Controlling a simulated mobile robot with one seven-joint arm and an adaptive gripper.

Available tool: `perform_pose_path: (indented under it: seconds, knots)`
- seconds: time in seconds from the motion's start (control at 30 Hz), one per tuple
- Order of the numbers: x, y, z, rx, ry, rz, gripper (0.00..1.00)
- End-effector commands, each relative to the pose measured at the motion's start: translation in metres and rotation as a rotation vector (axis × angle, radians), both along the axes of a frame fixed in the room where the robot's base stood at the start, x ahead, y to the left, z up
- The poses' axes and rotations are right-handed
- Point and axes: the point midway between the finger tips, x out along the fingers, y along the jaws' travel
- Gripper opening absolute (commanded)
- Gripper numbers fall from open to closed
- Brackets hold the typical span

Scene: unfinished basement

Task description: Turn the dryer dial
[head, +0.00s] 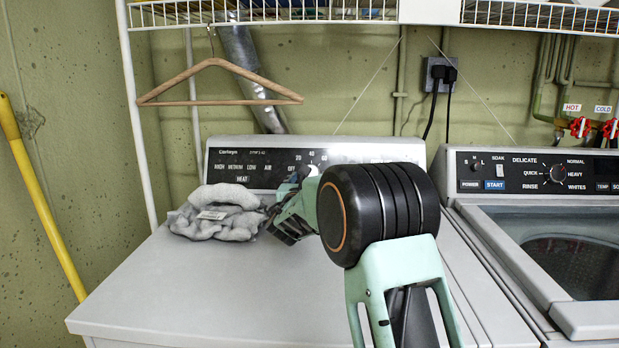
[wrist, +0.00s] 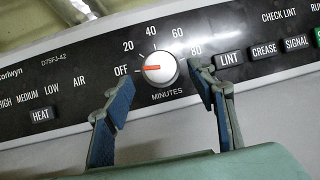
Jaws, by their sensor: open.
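The dryer dial (wrist: 160,68) is a round white knob with a red-orange pointer mark on the dryer's black control panel (wrist: 262,48). In the wrist view the mark points left, toward the OFF label, with 20, 40, 60 and 80 around the knob above MINUTES. My gripper (wrist: 160,78) is open, one blue-padded finger at the lower left of the dial and the other to its right. A gap shows between each finger and the knob in this view. In the head view my arm covers much of the panel around the dial.
A grey folded cloth (head: 221,213) lies on the dryer top (head: 190,280), left of my gripper. A wooden hanger (head: 220,102) hangs from the wire shelf (head: 270,12) above. A washer (head: 500,215) stands at the right. A yellow pole (head: 45,200) leans at the left.

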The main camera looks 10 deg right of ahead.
Motion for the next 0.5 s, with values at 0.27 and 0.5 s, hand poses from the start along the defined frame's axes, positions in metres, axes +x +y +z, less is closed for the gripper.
perform_pose_path:
  seconds: [0.27, 0.5]
  knots:
    - [0.027, -0.008, 0.000, 0.001, 0.001, 0.000, 0.52]
    - [0.032, -0.010, 0.000, 0.001, 0.000, 0.000, 0.52]
